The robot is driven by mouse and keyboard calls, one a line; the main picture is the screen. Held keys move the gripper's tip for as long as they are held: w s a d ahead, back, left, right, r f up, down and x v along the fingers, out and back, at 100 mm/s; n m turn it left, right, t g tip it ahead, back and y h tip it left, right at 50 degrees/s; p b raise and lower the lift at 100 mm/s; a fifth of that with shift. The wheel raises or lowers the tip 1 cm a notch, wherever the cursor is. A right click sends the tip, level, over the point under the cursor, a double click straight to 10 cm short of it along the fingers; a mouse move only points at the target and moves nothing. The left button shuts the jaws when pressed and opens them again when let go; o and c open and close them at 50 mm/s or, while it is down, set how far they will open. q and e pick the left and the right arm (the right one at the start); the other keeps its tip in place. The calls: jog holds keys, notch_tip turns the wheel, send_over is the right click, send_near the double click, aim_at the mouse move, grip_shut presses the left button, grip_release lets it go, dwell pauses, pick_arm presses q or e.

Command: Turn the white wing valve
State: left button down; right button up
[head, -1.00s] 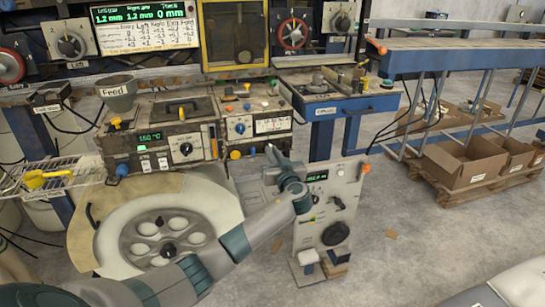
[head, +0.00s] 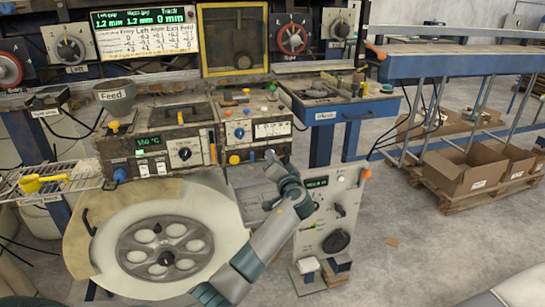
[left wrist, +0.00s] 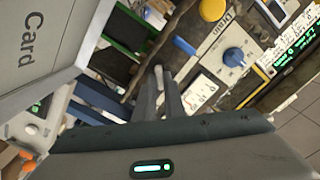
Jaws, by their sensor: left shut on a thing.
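My left gripper (head: 272,160) reaches up from the bottom of the head view to the lower front of the machine, left of the grey panel. In the left wrist view its two grey fingers (left wrist: 166,93) are close together, with a small pale piece (left wrist: 158,71) at their tips. This piece looks like the white wing valve; the fingers hide most of it. In the head view the valve is hidden behind the gripper. My right gripper is not in view.
A panel with a blue knob (left wrist: 235,57) and a yellow knob (left wrist: 212,9) is close to the fingers. The grey panel with a black dial (head: 336,241) stands right of my arm. A large reel (head: 166,248) is to the left. Cardboard boxes (head: 466,172) lie on a pallet at right.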

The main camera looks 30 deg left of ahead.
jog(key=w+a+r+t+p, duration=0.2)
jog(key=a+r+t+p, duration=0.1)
jog(key=p, duration=0.1)
pick_arm(q)
jog(key=shift+f+m, duration=0.15)
jog(key=shift+m, duration=4.35)
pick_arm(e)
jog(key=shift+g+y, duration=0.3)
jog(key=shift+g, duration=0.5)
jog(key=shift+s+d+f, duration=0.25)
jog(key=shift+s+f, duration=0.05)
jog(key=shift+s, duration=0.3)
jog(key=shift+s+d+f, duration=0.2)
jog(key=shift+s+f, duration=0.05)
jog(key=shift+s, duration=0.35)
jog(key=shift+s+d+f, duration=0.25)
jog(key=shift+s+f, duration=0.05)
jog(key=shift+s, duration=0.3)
pick_arm(q)
jog(key=c, duration=1.8)
grip_release()
jog(key=shift+c, duration=0.2)
jog(key=shift+d, duration=0.1)
